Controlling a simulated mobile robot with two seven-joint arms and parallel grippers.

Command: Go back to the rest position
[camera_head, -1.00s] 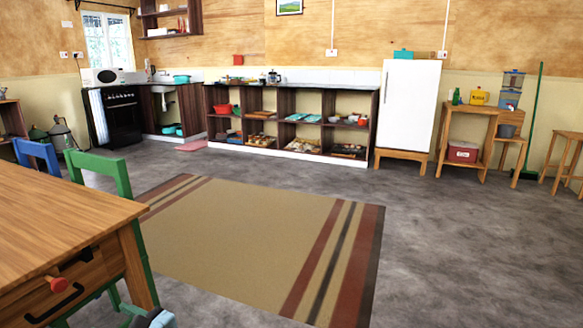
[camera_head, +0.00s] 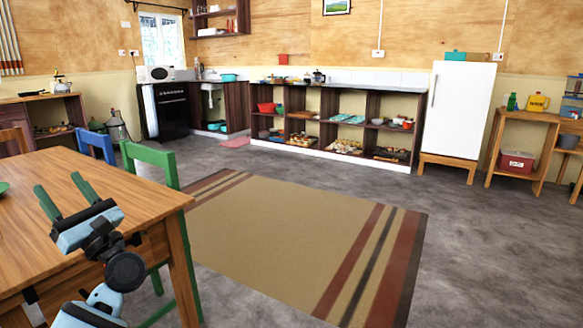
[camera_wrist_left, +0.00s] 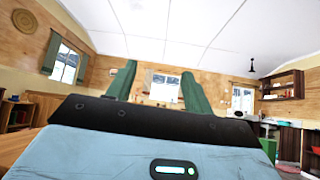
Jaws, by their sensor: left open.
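My left gripper (camera_head: 62,196) is in the lower left of the head view, raised in front of the corner of the wooden table. Its two green fingers are apart, with nothing between them. In the left wrist view the fingers (camera_wrist_left: 151,88) point upward and away, with the far wall, a window and the white ceiling behind them. My right gripper is in neither view.
The wooden table (camera_head: 150,203) fills the left, with green (camera_head: 152,155) and blue (camera_head: 97,143) chairs at it. A striped rug (camera_head: 280,235) lies on open grey floor. Kitchen shelves (camera_head: 340,120), a white fridge (camera_head: 459,110) and a stove (camera_head: 166,112) line the far wall.

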